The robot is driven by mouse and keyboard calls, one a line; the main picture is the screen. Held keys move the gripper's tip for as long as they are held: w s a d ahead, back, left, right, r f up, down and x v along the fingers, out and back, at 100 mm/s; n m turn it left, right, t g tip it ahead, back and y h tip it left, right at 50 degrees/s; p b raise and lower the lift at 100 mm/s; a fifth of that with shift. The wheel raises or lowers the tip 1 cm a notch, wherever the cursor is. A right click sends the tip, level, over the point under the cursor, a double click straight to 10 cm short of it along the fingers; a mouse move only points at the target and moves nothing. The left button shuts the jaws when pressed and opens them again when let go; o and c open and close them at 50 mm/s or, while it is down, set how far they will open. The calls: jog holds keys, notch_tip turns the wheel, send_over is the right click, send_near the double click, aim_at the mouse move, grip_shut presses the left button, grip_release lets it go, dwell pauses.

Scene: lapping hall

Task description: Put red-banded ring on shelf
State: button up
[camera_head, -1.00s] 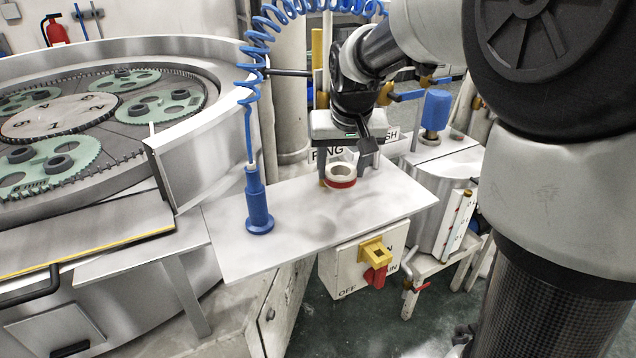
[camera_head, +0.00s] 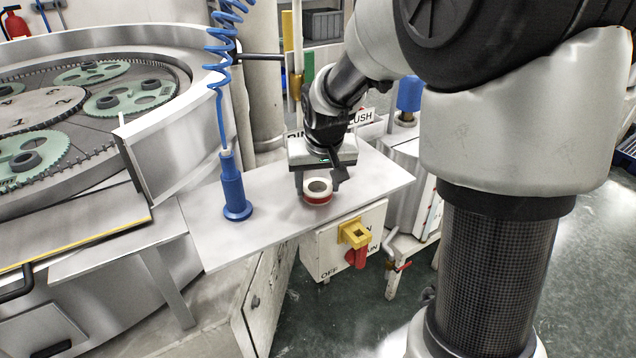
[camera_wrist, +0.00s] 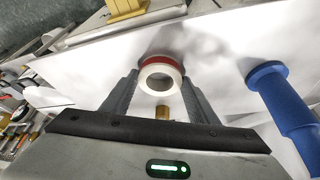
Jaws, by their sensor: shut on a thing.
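The red-banded ring (camera_head: 318,200) is a short pale ring with a red band around its side. My gripper (camera_head: 319,186) is shut on it, with one finger on each side. In the wrist view the ring (camera_wrist: 160,63) sits between the tips of my gripper (camera_wrist: 160,85), its pale open face toward the camera. The flat grey shelf (camera_head: 260,236) beside the round machine lies under the ring, which appears near its front edge. I cannot tell whether the ring touches the shelf or hangs just above it.
A blue handled tool (camera_head: 234,190) with a coiled hose stands on the shelf left of the ring; it shows in the wrist view (camera_wrist: 285,105). A switch box (camera_head: 330,255) with a yellow and red knob sits below the front edge. The shelf between tool and ring is clear.

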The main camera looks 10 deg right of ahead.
jog(key=o, duration=1.2)
jog(key=shift+s+r+p, duration=0.1)
jog(key=shift+r+p, duration=0.2)
jog(key=shift+r, duration=0.3)
jog(key=v, duration=1.1)
jog(key=shift+n+t, duration=0.5)
jog(key=s, duration=1.3)
jog(key=s+r, duration=0.1)
jog(key=s, duration=0.6)
jog(key=shift+s+a, duration=0.15)
